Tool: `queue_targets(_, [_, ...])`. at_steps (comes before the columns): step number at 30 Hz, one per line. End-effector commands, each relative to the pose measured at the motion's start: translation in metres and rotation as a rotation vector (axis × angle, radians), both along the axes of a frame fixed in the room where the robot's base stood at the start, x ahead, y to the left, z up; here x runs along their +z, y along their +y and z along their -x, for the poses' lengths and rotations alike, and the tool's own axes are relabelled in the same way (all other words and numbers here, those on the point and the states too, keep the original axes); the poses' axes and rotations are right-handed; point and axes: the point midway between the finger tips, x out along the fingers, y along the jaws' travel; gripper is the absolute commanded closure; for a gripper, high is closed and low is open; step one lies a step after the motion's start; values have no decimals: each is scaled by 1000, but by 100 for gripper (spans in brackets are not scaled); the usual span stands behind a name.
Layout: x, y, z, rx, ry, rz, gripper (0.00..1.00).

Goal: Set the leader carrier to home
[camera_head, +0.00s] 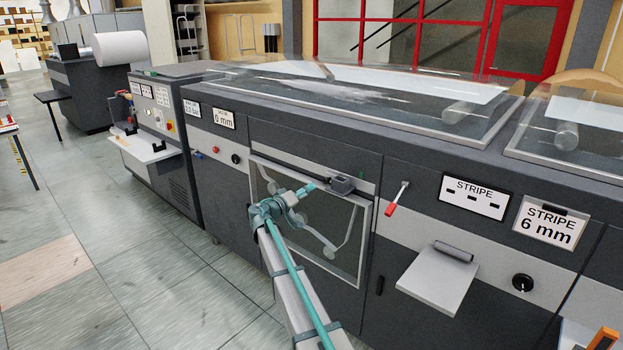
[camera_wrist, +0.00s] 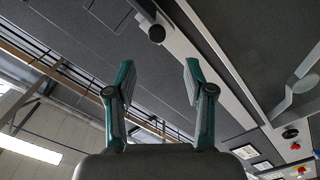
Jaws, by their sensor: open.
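A small dark grey block (camera_head: 341,185), which looks like the leader carrier, sits near the right end of a rail (camera_head: 285,171) above a framed window on the machine front. In the wrist view, a dark round knob (camera_wrist: 157,34) stands out from a light strip; I cannot tell if it belongs to that block. My gripper (camera_head: 308,197) is in front of the window, just left of the block. In the wrist view my gripper (camera_wrist: 158,70) has its two teal fingers apart with nothing between them, and the knob shows beyond the fingertips. No home mark can be made out.
A red-tipped lever (camera_head: 396,199) and a sloping metal shelf (camera_head: 438,278) stick out right of the window. Signs reading "STRIPE" (camera_head: 474,196) and "0 mm" (camera_head: 223,118) are on the front. A bent linkage (camera_head: 325,245) shows in the window. The floor at left (camera_head: 110,250) is clear.

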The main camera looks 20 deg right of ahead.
Motion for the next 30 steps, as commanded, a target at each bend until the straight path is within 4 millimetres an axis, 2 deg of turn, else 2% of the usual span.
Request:
queue_targets(8, [1,-10,-7,4,-46,-21,47])
queue_targets(21, [2,-73,-41,4,-45,-22,47])
queue_targets(30, [0,-94,-51,6,-44,-22,47])
